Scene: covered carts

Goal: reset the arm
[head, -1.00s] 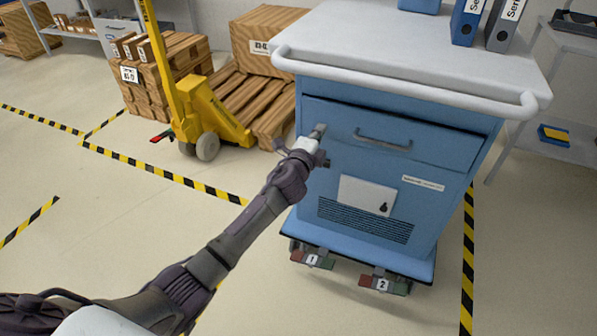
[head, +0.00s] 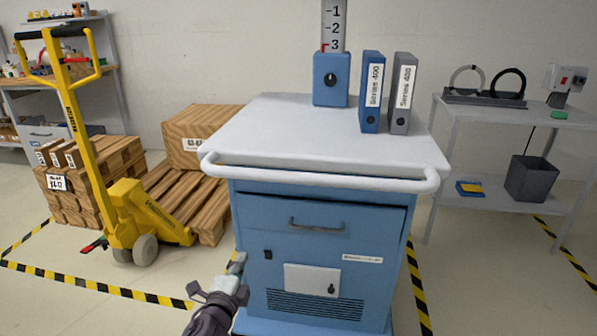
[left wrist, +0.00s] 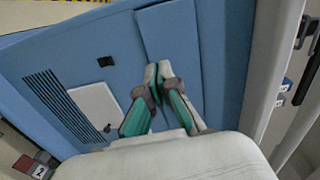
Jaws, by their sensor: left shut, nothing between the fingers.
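My left gripper (head: 238,266) is low in the head view, at the left front side of the blue cart (head: 330,225). It is shut and empty. The left wrist view shows its fingertips (left wrist: 158,70) together in front of the cart's blue front, near the drawer edge; I cannot tell if they touch it. The cart has a drawer with a dark handle (head: 316,225), a small white panel (head: 311,280) and a vent below. The drawer looks slightly out of line with the body. My right gripper is not in view.
On the white cart top (head: 270,130) stand a blue box (head: 331,80) with a scale, a blue binder (head: 371,92) and a grey binder (head: 402,95). A yellow pallet jack (head: 125,215) and pallets (head: 190,195) are left. A grey shelf (head: 505,190) stands right.

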